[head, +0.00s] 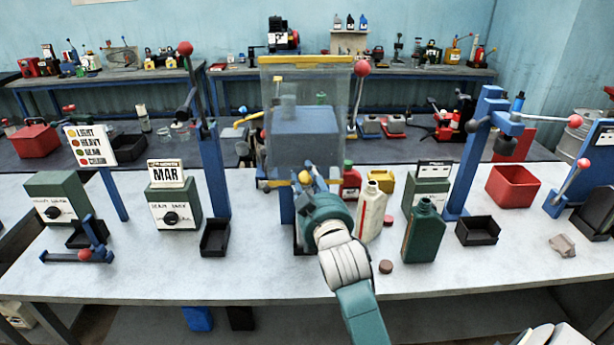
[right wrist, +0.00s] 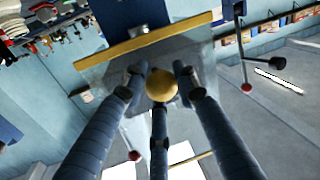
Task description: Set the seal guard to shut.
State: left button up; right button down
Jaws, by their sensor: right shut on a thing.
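The seal guard (head: 273,100) is a clear upright panel with a yellow edge, standing in front of a blue block at the middle of the bench. A yellow ball knob (head: 304,177) sits at its lower edge. My right gripper (head: 308,186) is at that knob. In the right wrist view, the fingers of my right gripper (right wrist: 160,78) close around the yellow knob (right wrist: 162,88), with the yellow-edged clear panel (right wrist: 205,62) just behind. The gripper and forearm hide part of the stand's base. My left gripper is out of view.
Just right of my gripper stand a cream bottle (head: 371,212) and a green bottle (head: 423,232), with a brown cap (head: 386,266) in front. A blue press with a red-knobbed lever (head: 488,115) stands further right. The front bench strip is mostly clear.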

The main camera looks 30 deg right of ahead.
notch_tip(320, 180, down, 28)
jog(key=b, duration=1.5)
jog(key=shift+a, duration=0.1)
jog(key=shift+f+b, duration=0.5)
jog(key=shift+f, duration=0.15)
jog(key=shift+s+f, duration=0.1)
jog(key=shift+f, duration=0.05)
jog(key=c, duration=1.4)
grip_release()
jog(key=shift+o, duration=0.2)
jog(key=shift+r, duration=0.25)
jog(key=shift+r, duration=0.15)
notch_tip(320, 180, up, 10)
jog(key=shift+f, duration=0.2)
